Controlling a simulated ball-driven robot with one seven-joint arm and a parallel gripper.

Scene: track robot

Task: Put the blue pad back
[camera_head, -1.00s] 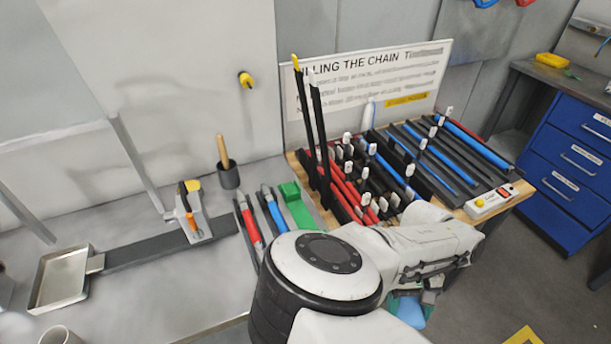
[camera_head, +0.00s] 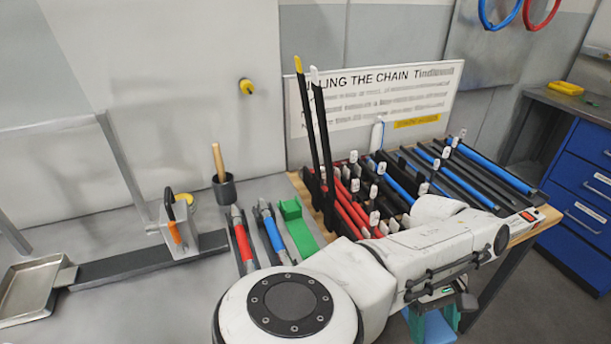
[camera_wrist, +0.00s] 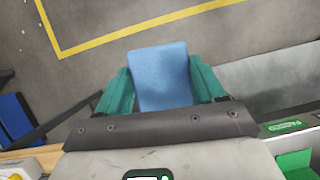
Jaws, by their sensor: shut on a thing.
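The blue pad (camera_wrist: 162,76) is held between the two teal fingers of my gripper (camera_wrist: 160,90) in the wrist view. The fingers press on its left and right sides, and the floor shows behind it. In the head view my gripper (camera_head: 436,326) is at the bottom, in front of the bench edge, and a small part of the blue pad (camera_head: 438,330) shows between the fingers. My arm hides part of the bench there. I cannot tell which place belongs to the pad.
A rack of red, blue and black bars (camera_head: 400,190) stands on the wooden bench. A green block (camera_head: 297,225), tools in slots and a cup with a wooden handle (camera_head: 224,188) are left of it. A metal tray (camera_head: 30,292) lies far left. Blue drawers (camera_head: 585,190) stand right.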

